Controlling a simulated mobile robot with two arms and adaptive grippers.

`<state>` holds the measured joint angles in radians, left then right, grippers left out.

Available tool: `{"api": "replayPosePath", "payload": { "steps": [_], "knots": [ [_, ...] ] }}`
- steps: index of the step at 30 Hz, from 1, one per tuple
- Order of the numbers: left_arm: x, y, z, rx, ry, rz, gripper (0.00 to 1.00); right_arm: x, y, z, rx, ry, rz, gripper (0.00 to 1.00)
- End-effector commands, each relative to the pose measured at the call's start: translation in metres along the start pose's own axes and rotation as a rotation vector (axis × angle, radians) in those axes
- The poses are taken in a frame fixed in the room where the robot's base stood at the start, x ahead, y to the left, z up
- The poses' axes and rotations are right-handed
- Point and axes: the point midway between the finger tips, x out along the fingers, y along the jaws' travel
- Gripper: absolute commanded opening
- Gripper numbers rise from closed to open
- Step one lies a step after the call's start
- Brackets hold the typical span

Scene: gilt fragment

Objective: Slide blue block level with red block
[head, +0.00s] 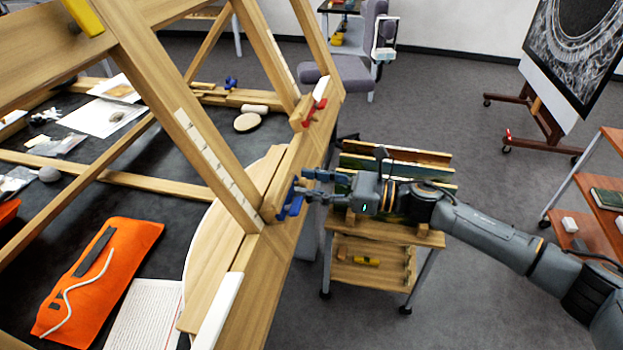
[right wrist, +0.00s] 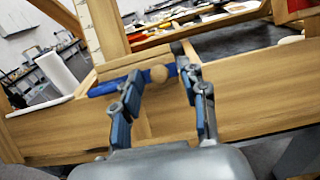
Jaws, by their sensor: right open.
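The blue block (head: 290,203) sits on the edge of the slanted wooden frame beam, left of centre in the head view. In the right wrist view the blue block (right wrist: 104,89) is a blue bar across the beam with a round wooden knob (right wrist: 159,74). The red block (head: 314,113) sits on the same frame farther up and back. My right gripper (head: 305,184) is at the blue block. Its fingers are open, and in the wrist view (right wrist: 160,73) the knob shows between the fingertips; contact is unclear. My left gripper is not in view.
The wooden frame beam (head: 268,270) runs beside a dark table holding an orange pouch (head: 95,275) and papers. A wooden cart (head: 375,270) stands below my right arm. An easel (head: 540,105) and shelf (head: 605,195) stand right. Grey floor is open between.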

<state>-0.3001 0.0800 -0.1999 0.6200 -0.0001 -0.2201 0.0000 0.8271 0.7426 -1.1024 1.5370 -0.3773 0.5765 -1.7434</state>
Motion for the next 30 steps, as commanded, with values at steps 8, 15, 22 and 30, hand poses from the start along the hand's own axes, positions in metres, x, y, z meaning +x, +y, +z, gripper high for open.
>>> {"api": "replayPosePath", "payload": {
  "steps": [8, 15, 22, 30],
  "knots": [
    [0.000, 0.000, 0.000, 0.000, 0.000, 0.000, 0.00, 0.001, 0.000, 0.000, 0.001, 0.000, 0.000, 0.41],
    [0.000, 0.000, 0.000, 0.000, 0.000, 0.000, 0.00, 0.001, 0.000, 0.000, 0.001, 0.000, -0.001, 0.00],
    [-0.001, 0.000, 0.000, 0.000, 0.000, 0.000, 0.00, 0.002, 0.000, 0.003, 0.000, -0.001, 0.000, 0.00],
    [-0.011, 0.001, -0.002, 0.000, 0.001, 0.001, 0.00, 0.017, -0.001, 0.038, -0.001, -0.004, -0.001, 0.00]
  ]
}}
